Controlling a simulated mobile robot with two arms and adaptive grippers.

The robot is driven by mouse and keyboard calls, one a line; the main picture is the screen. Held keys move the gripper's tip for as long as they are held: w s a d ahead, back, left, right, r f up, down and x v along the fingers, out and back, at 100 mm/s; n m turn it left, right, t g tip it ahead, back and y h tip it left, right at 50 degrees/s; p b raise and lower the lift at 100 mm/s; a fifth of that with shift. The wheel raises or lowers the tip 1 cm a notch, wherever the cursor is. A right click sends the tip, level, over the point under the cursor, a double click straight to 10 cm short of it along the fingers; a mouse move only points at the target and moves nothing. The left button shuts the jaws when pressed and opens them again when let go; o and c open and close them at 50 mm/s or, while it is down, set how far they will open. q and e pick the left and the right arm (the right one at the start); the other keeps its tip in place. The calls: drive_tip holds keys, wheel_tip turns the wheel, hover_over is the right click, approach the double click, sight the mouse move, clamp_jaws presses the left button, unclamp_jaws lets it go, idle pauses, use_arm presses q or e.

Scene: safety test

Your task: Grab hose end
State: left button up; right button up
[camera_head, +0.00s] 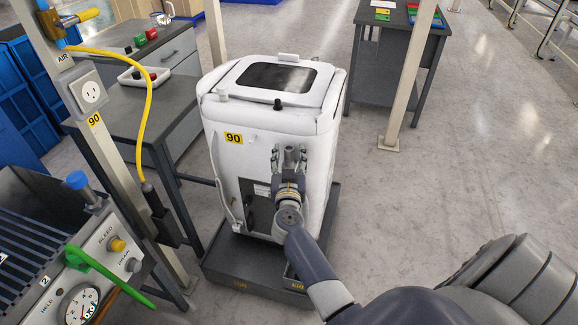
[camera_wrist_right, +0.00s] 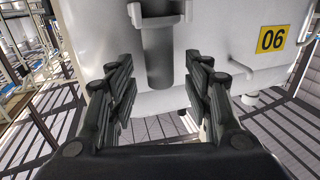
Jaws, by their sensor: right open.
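A yellow hose (camera_head: 150,105) hangs from the air fitting on the post at the left. Its lower end enters a dark holder (camera_head: 165,224) beside the post. My right gripper (camera_head: 289,152) is far from that hose, at the front of a white machine (camera_head: 262,112). Its jaws are open in the right wrist view (camera_wrist_right: 160,80). A grey cylinder (camera_wrist_right: 159,58) on a white bracket lies between and beyond the fingers, with gaps on both sides. I cannot tell whether this cylinder is a hose end. My left gripper is out of view.
The machine stands on a dark tray (camera_head: 240,275). A white tube (camera_head: 221,185) runs down its left side. A gauge panel (camera_head: 88,285) with a green lever (camera_head: 105,270) is at lower left. A workbench (camera_head: 160,110) stands behind the post.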

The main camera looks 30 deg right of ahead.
drive_tip(key=shift+w+d, duration=0.15)
drive_tip(key=shift+w, duration=0.1)
drive_tip(key=shift+c, duration=1)
clamp_jaws()
drive_tip(key=shift+r, duration=0.2)
